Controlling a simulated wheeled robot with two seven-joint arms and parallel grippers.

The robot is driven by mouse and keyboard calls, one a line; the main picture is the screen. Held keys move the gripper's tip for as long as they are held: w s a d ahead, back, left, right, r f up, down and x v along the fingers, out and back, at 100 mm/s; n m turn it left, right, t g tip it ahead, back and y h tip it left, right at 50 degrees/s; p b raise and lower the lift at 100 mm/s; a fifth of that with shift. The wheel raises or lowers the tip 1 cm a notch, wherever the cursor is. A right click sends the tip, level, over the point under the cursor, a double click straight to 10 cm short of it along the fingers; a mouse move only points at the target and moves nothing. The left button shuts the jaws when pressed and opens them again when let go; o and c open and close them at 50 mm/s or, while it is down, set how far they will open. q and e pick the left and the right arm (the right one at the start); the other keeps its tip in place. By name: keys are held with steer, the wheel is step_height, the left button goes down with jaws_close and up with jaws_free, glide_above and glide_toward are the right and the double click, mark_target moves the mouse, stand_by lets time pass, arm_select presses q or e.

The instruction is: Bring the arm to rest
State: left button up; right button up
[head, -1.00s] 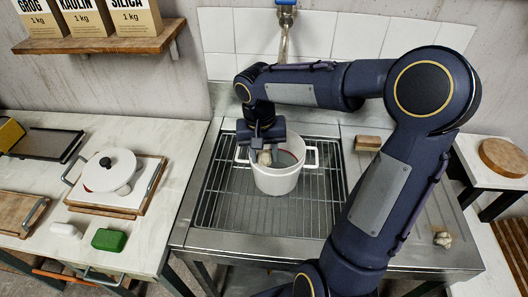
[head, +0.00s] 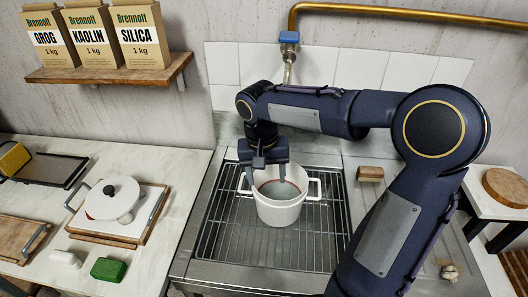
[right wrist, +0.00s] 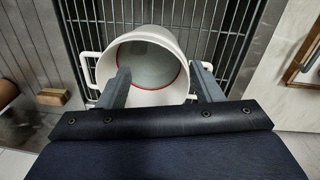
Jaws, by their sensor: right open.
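My right arm reaches in from the right over the sink. Its gripper (head: 264,172) is open and empty above the back left rim of a white two-handled pot (head: 279,212). The pot stands upright on the wire rack (head: 230,240). In the right wrist view the two fingers (right wrist: 160,75) are spread apart over the pot (right wrist: 160,96), with its reddish inner ring and grey inside in view. I cannot tell whether the fingers touch the pot. My left gripper is not in view.
A tap (head: 289,62) hangs behind the pot. A wooden block (head: 370,173) sits to the right. A shelf (head: 110,72) with several bags is at upper left.

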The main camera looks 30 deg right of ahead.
step_height(320, 180, up, 9)
steer(key=shift+w+a, duration=0.15)
steer(key=shift+a, duration=0.2)
steer(key=s+a+f+n+t+y, duration=0.2)
steer(key=s+a+f+t, duration=0.1)
steer(key=s, duration=0.5)
steer(key=s+a+f+n+t+y, duration=0.2)
steer(key=s+a+f+t, duration=0.1)
steer(key=s, duration=0.6)
step_height(320, 180, down, 3)
steer(key=shift+a+r+n+y, duration=0.15)
steer(key=shift+a+n+y, duration=0.2)
steer(key=shift+a, duration=0.5)
steer(key=shift+s, duration=0.1)
